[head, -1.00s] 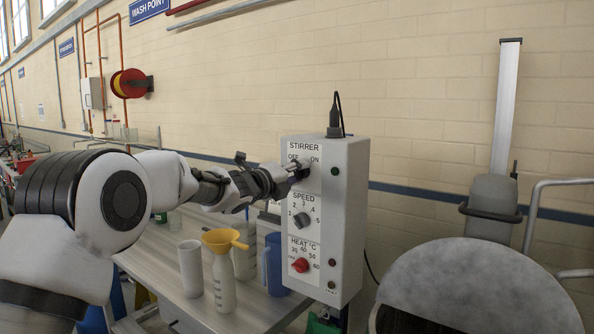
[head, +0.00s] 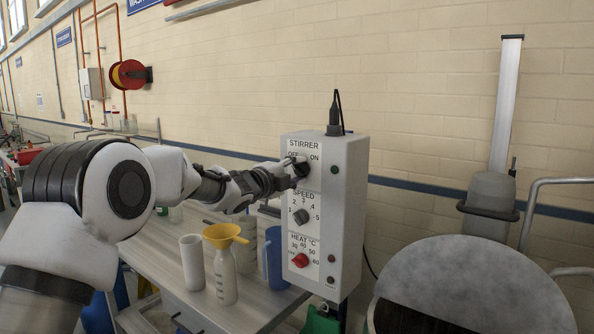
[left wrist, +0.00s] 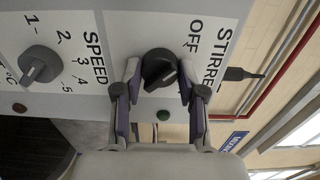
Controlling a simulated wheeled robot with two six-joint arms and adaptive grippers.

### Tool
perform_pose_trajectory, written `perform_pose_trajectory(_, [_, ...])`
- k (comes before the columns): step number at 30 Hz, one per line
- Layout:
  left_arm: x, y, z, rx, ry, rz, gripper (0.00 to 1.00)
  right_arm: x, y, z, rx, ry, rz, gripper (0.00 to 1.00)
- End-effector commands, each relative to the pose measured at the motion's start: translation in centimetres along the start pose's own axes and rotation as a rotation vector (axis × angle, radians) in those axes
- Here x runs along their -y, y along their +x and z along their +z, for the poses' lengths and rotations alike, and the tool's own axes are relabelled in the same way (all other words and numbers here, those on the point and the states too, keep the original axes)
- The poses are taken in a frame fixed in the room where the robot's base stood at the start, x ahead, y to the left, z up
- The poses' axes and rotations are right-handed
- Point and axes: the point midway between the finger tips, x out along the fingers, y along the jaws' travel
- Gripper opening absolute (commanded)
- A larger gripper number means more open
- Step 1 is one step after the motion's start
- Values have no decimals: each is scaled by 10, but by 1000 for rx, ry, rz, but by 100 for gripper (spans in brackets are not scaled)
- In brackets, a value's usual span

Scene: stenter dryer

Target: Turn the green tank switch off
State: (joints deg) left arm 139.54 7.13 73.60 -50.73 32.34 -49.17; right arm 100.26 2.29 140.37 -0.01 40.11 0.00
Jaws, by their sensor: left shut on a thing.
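A white control box (head: 345,215) stands at the back edge of the bench, with STIRRER, SPEED and HEAT panels. The black STIRRER switch knob (left wrist: 160,70) sits by the OFF label in the left wrist view; ON is hidden there but shows in the head view. My left gripper (head: 297,170) is at this knob, its two fingers one on each side and shut on it, as the left wrist view (left wrist: 157,85) also shows. I cannot tell surely which way the knob points. A dark green lamp (left wrist: 163,115) is beside it. My right gripper is not in view.
Below are the grey SPEED knob (head: 302,217) and red HEAT knob (head: 299,260). A white cup (head: 192,262), a bottle with yellow funnel (head: 225,237) and a blue jug (head: 274,262) stand on the bench. A grey round lid (head: 470,285) is at right. A green object (head: 322,322) shows below.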

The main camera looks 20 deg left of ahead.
Motion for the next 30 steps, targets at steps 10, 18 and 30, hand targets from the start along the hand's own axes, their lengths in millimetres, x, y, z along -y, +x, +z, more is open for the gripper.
perform_pose_trajectory(10, [-1,0,0,1,-3,0,51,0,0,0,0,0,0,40])
perform_pose_trajectory(18, [-1,0,0,0,-1,1,65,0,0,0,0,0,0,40])
perform_pose_trajectory(30, [1,-56,1,1,-7,-1,65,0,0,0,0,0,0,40])
